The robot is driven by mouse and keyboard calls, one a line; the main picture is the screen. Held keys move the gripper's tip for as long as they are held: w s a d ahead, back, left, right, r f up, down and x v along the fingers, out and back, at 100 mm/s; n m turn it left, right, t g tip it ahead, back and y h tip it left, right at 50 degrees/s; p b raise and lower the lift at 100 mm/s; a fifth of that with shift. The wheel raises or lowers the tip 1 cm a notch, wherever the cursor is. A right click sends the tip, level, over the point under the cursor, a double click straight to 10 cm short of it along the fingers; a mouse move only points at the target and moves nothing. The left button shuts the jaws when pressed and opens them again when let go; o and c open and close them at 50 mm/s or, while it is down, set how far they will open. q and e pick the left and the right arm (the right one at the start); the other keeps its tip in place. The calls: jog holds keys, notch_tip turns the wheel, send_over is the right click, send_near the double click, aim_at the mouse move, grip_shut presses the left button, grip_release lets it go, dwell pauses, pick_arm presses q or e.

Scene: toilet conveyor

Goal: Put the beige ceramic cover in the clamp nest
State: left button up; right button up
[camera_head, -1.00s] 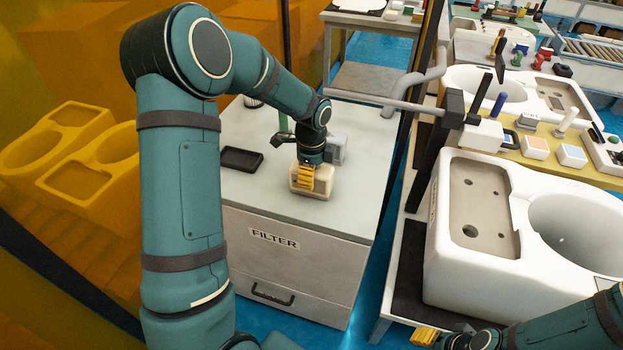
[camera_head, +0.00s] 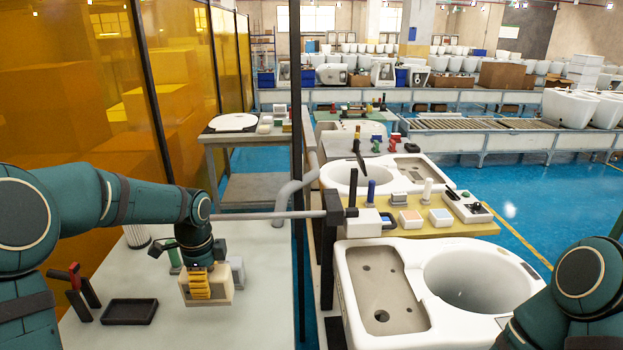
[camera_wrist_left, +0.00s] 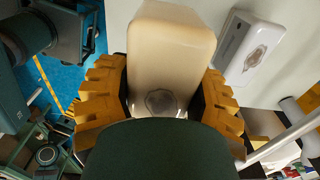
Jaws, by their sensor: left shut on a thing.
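The beige ceramic cover (camera_head: 224,292) is a rounded block at or just above the grey table top on the left; I cannot tell whether it touches. My left gripper (camera_head: 200,284) comes down on it from above with yellow fingers. In the left wrist view the cover (camera_wrist_left: 172,40) sits between the two toothed yellow fingers of the gripper (camera_wrist_left: 160,105), and a dark green part of my own hides its near end. I cannot tell for sure which fixture is the clamp nest. My right arm shows at the lower right, but its gripper is out of the picture.
A pale grey block (camera_head: 237,272) stands close behind the cover. A dark post with a grey rod (camera_head: 265,215) separates this table from the white toilet body (camera_head: 350,290).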

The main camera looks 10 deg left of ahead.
pick_arm(q)
jog(key=shift+s+d+f+n, duration=0.55)
jog(key=shift+d+f+n, duration=0.6)
jog(key=shift+d+n, duration=1.3)
jog(key=shift+s+d+f+n, duration=0.55)
jog(key=shift+d+f+n, duration=0.65)
jog(key=shift+d+n, duration=1.25)
jog(key=shift+s+d+f+n, duration=0.55)
jog(key=shift+d+f+n, duration=0.6)
jog(key=shift+d+n, duration=1.3)
jog(key=shift+a+n, duration=0.2)
jog(key=shift+n, duration=0.05)
